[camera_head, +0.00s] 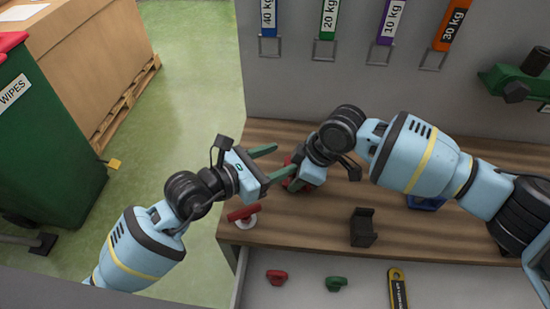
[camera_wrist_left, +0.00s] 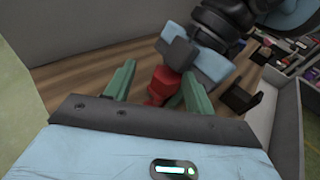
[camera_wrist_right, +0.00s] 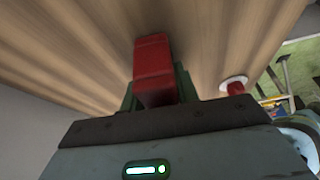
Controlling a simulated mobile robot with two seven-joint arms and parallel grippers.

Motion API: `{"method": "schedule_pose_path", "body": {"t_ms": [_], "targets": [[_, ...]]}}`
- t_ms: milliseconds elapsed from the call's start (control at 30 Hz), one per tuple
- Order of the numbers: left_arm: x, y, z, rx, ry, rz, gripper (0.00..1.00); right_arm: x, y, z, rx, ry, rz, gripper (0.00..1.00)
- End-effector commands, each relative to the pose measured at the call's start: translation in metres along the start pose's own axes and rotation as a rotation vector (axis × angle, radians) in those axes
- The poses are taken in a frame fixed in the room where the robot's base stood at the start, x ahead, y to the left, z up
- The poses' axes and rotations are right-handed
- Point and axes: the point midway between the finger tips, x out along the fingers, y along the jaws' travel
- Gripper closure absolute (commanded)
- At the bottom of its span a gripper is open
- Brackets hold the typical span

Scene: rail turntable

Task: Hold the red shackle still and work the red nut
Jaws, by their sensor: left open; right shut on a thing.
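My right gripper (camera_head: 297,176) is shut on a red piece (camera_head: 289,186), which I take for the red shackle. In the right wrist view it is a tall red block (camera_wrist_right: 153,65) between the fingers, above the wooden top. My left gripper (camera_head: 272,163) is open, its green fingers pointing at that piece. In the left wrist view the red piece (camera_wrist_left: 162,86) shows between the open left fingers (camera_wrist_left: 157,84). I cannot tell whether they touch it. The red nut cannot be told apart from the shackle; the grippers hide part of the piece.
A red piece on a white disc (camera_head: 243,214) stands near the bench's left edge. A dark bracket (camera_head: 363,228) stands on the bench (camera_head: 315,233). An open drawer below holds a red part (camera_head: 276,277), a green part (camera_head: 336,283) and a yellow-black tool (camera_head: 399,290).

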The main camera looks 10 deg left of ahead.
Motion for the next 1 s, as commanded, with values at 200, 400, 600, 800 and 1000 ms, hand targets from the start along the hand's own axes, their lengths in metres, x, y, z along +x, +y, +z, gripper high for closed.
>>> {"method": "schedule_pose_path", "body": {"t_ms": [200, 400, 600, 800, 1000], "targets": [[-0.001, -0.009, 0.027, -0.007, -0.028, -0.019, 0.35, 0.007, -0.016, -0.013, -0.026, 0.019, -0.028, 1.0], [-0.004, -0.01, 0.043, -0.01, -0.029, -0.02, 0.35, 0.006, -0.016, -0.014, -0.027, 0.019, -0.027, 1.0], [-0.005, -0.009, 0.045, -0.01, -0.023, -0.018, 0.35, 0.006, -0.016, -0.014, -0.026, 0.019, -0.026, 1.0], [-0.005, -0.008, 0.043, -0.007, -0.017, -0.017, 0.35, 0.004, -0.015, -0.015, -0.026, 0.019, -0.024, 1.0], [-0.004, -0.005, 0.041, 0.012, -0.01, -0.082, 0.35, 0.003, -0.014, -0.015, -0.026, 0.021, -0.022, 1.0]]}}
